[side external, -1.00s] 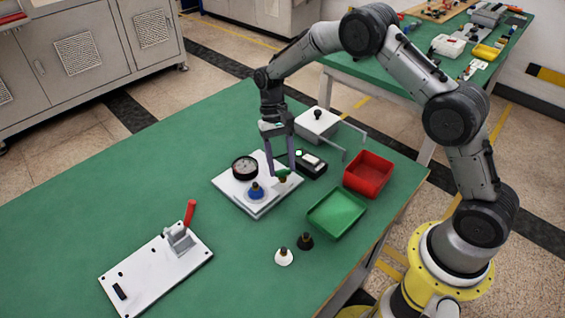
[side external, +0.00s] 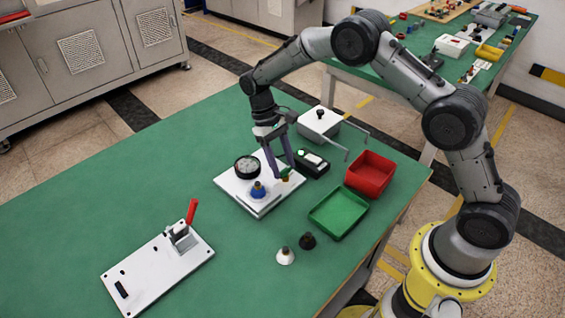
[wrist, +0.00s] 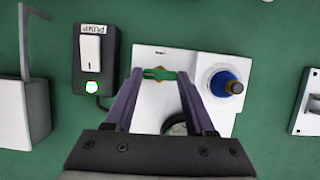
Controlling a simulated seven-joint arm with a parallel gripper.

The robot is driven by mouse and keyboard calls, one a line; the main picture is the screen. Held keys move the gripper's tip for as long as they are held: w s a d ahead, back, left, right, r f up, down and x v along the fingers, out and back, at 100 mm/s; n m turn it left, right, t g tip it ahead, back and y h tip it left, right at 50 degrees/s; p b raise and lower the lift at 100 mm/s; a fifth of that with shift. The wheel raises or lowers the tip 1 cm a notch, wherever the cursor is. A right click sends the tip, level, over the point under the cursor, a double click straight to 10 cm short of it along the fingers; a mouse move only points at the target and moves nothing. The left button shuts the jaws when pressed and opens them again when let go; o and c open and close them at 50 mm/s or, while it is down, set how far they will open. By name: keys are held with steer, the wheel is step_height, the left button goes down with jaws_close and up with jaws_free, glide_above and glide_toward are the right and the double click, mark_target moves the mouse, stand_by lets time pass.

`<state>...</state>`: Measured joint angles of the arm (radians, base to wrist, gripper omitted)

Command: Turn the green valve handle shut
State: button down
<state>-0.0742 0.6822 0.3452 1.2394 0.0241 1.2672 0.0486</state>
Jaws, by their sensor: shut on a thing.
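The green valve handle (wrist: 159,74) lies between my gripper's fingertips in the wrist view, on a white valve board. My gripper (side external: 280,176) is shut on this handle, with the fingers pointing down and tilted in the side view. The white board (side external: 258,207) also carries a round black gauge (side external: 247,167) and a blue knob (side external: 258,190) with a brass stem. The blue knob (wrist: 222,83) sits just right of the fingers in the wrist view. The gauge (wrist: 177,128) is partly hidden by my gripper there.
A black pump switch box (wrist: 95,60) with a lit green button is beside the board. A red tray (side external: 370,172), a green tray (side external: 338,212) and two small knobs (side external: 285,256) lie nearby. A red-lever clamp plate (side external: 150,268) stands front left; the left table is clear.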

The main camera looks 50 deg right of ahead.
steer(key=shift+c, duration=1.2)
jaws_free()
steer(key=v, duration=1.4)
steer(key=shift+s, duration=0.1)
